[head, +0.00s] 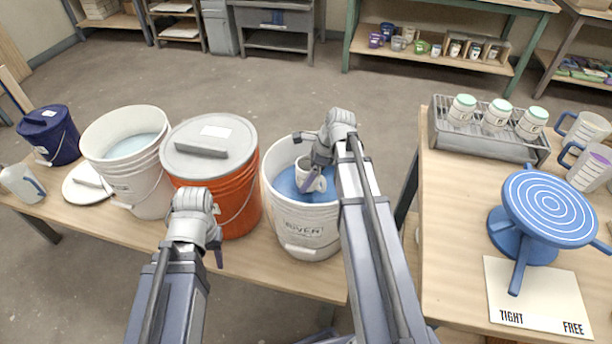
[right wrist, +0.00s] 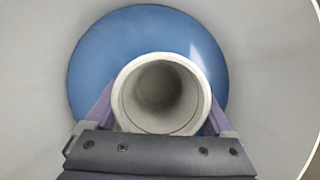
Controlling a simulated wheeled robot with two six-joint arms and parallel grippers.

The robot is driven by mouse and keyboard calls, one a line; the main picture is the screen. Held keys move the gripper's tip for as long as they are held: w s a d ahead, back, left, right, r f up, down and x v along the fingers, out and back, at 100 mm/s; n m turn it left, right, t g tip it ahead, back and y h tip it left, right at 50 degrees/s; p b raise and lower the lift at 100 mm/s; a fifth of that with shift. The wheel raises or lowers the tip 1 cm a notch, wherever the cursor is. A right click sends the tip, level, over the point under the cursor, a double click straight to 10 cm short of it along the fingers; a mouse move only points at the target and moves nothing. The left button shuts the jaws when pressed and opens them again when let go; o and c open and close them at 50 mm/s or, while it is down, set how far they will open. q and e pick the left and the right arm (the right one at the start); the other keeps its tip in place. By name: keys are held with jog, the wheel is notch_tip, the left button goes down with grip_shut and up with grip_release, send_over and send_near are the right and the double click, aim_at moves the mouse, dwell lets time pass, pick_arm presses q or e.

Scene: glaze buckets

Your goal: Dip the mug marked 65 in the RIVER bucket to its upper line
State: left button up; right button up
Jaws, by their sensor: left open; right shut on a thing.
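The white RIVER bucket (head: 302,228) stands open on the left table, with blue glaze (head: 290,185) inside. My right gripper (head: 314,176) reaches into it, shut on a pale mug (head: 306,172). The mug is upright inside the bucket, low over or in the glaze; I cannot tell how deep. In the right wrist view the mug (right wrist: 161,95) is seen from above, mouth up and empty, between the fingers (right wrist: 160,120), with blue glaze (right wrist: 120,45) around it. Its number and lines are not visible. My left gripper (head: 215,250) is open and empty, in front of the orange bucket.
A lidded orange bucket (head: 232,205), an open white bucket (head: 150,190) and a lidded dark blue bucket (head: 48,140) stand left of RIVER. On the right table are a rack (head: 440,135) with several jars, a blue banding wheel (head: 548,205) and a TIGHT/FREE board (head: 535,310).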

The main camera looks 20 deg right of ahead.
jog(key=shift+f+b, duration=2.65)
jog(key=shift+f, duration=0.15)
jog(key=shift+f+b, duration=0.9)
jog(key=shift+b, duration=0.15)
jog(key=shift+f, duration=0.2)
notch_tip(320, 180, up, 9)
jog(key=p, duration=0.8)
jog(key=shift+f, duration=0.2)
dwell(1.2)
notch_tip(320, 180, up, 15)
jog(key=p, duration=1.5)
